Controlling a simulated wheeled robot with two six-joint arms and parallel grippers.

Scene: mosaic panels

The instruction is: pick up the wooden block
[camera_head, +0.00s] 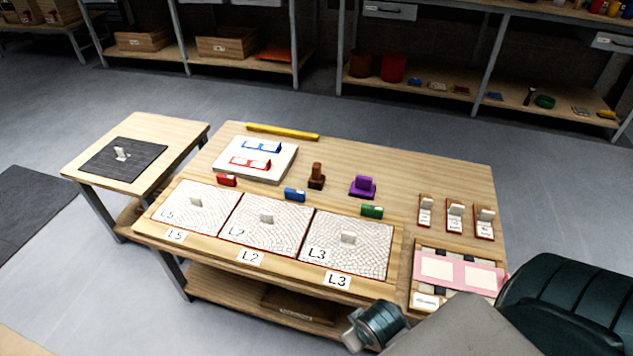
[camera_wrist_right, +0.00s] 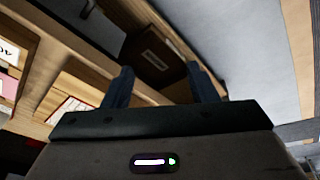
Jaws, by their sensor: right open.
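A brown wooden block (camera_head: 316,176) with a narrower upper part stands upright near the middle of the table (camera_head: 400,165), between a white board and a purple block. In the right wrist view I cannot make it out. My right arm comes in at the lower right of the head view, well apart from the block. My right gripper (camera_wrist_right: 162,84) is open, with nothing between its fingers, over the table's front edge and a box on the lower shelf. My left gripper is in neither view.
Red, blue (camera_head: 294,195) and green (camera_head: 372,211) blocks stand behind three white mosaic panels (camera_head: 377,258). A purple block (camera_head: 362,187) stands right of the wooden one. A white board (camera_head: 285,170) lies left.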

